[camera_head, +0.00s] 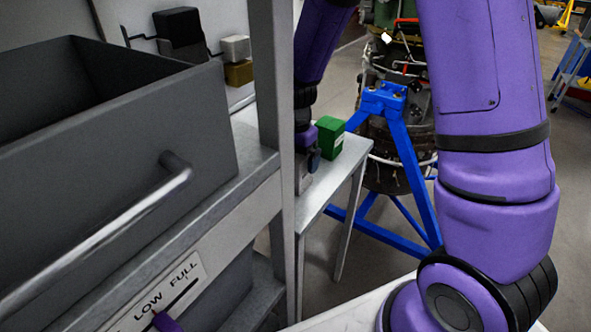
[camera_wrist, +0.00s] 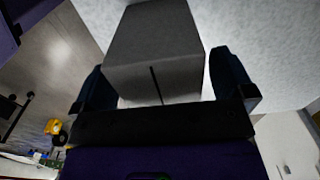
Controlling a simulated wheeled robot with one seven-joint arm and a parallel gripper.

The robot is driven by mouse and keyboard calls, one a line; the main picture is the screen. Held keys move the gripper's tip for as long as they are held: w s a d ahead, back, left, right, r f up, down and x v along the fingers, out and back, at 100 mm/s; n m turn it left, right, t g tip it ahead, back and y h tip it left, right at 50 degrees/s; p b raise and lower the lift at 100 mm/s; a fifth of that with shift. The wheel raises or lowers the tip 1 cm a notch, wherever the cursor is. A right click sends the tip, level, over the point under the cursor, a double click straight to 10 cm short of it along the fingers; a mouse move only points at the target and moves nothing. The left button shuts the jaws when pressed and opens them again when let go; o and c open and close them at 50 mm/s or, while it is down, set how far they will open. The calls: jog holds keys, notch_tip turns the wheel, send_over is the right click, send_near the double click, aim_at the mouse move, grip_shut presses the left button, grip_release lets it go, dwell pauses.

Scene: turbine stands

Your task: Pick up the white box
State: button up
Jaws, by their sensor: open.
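A pale grey-white box (camera_wrist: 152,40) fills the upper middle of the wrist view, standing on a light speckled surface. My gripper (camera_wrist: 162,82) is open, with one dark finger on each side of the box; the box's near part lies between them. I cannot tell whether either finger touches it. In the head view, my gripper (camera_head: 311,160) points down at the small table, and part of the pale box (camera_head: 302,180) shows below it. The shelf post hides the left side there.
A green box (camera_head: 327,135) stands on the small table (camera_head: 328,185) close behind my gripper. A grey bin (camera_head: 120,140) on a metal rack (camera_head: 272,80) blocks the left. Black, whitish and yellow boxes (camera_head: 238,74) sit farther back. A blue turbine stand (camera_head: 405,150) is beyond the table.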

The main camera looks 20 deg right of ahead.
jog(key=shift+f, duration=0.4)
jog(key=shift+c, duration=0.2)
jog(key=c, duration=1.2)
jog(key=shift+r, duration=5.1)
jog(key=shift+c, duration=0.2)
jog(key=o, duration=0.7)
jog(key=shift+c, duration=0.2)
jog(key=c, duration=0.7)
jog(key=shift+o, duration=0.2)
jog(key=shift+s, duration=0.1)
